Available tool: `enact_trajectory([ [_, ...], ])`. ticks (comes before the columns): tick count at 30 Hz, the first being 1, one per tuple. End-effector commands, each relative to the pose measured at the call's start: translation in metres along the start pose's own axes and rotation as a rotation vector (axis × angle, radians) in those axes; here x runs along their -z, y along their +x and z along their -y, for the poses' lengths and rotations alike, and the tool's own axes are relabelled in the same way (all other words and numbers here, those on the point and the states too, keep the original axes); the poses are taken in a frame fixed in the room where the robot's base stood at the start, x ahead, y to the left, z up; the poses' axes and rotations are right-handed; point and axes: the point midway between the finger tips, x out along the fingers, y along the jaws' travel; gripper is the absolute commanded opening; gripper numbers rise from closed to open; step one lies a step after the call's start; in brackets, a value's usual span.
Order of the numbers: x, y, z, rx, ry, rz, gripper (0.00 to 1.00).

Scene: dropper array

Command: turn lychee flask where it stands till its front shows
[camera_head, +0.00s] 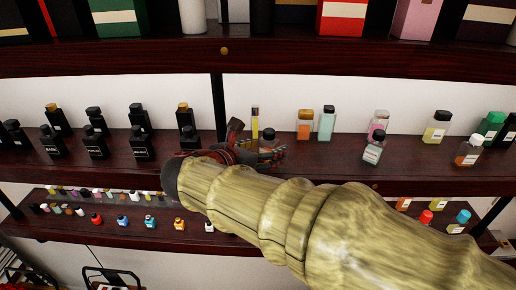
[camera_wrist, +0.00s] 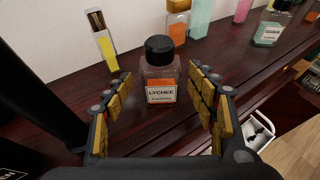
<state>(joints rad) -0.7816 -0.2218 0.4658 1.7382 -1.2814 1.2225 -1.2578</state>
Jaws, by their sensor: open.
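The lychee flask (camera_wrist: 160,72) is a small clear bottle with a round black cap and pinkish contents. It stands upright on the dark wooden shelf. Its white and orange label reading "LYCHEE" faces the wrist camera. In the head view the flask (camera_head: 267,138) is partly hidden behind my gripper (camera_head: 258,152). In the wrist view my gripper (camera_wrist: 163,95) is open, with one padded finger on each side of the flask. Gaps show between the flask and both fingers.
A slim yellow bottle (camera_wrist: 104,45) stands behind left of the flask. An orange bottle (camera_head: 305,124) and a mint bottle (camera_head: 326,123) stand behind right. Black bottles (camera_head: 95,145) fill the shelf's left part. The shelf edge (camera_wrist: 240,85) is close on the right.

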Motion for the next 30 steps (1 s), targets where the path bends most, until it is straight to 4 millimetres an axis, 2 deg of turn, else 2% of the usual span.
enact_trajectory([
  [6,-0.001,0.019,0.000,0.000,0.002,0.000,0.58],
  [16,0.000,0.022,0.000,-0.001,0.002,0.000,0.58],
  [30,0.000,0.022,0.000,-0.001,0.002,0.000,0.31],
])
